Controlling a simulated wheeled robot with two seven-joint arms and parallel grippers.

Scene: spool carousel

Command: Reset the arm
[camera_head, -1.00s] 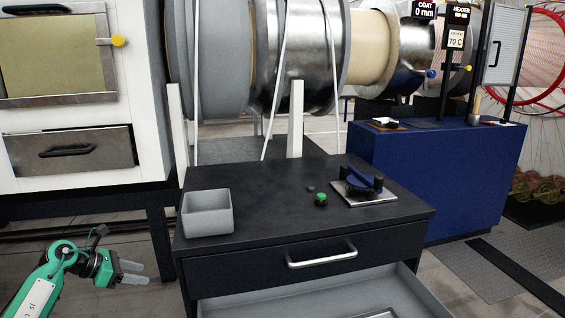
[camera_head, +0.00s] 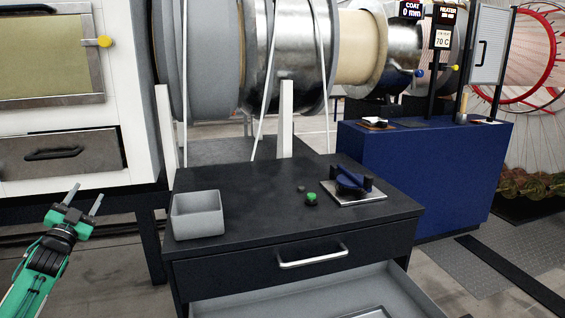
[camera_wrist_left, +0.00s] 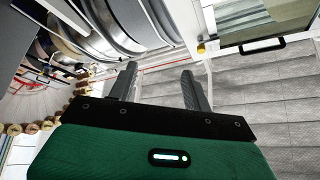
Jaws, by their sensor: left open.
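My left gripper (camera_head: 84,199) is at the lower left in the head view, on a green arm. Its two fingers stand apart, point up and hold nothing. It is left of the dark cabinet, in front of the white cabinet's lower drawer. In the left wrist view the two dark fingers (camera_wrist_left: 157,88) are spread, with only floor and machinery beyond them. My right gripper is not in view.
The dark cabinet (camera_head: 250,250) has an open lower drawer (camera_head: 300,296). On its top are a grey bin (camera_head: 198,214), a green button (camera_head: 311,198) and a blue-handled device (camera_head: 352,184). A blue cabinet (camera_head: 425,175) stands right. Large spools (camera_head: 290,50) fill the back.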

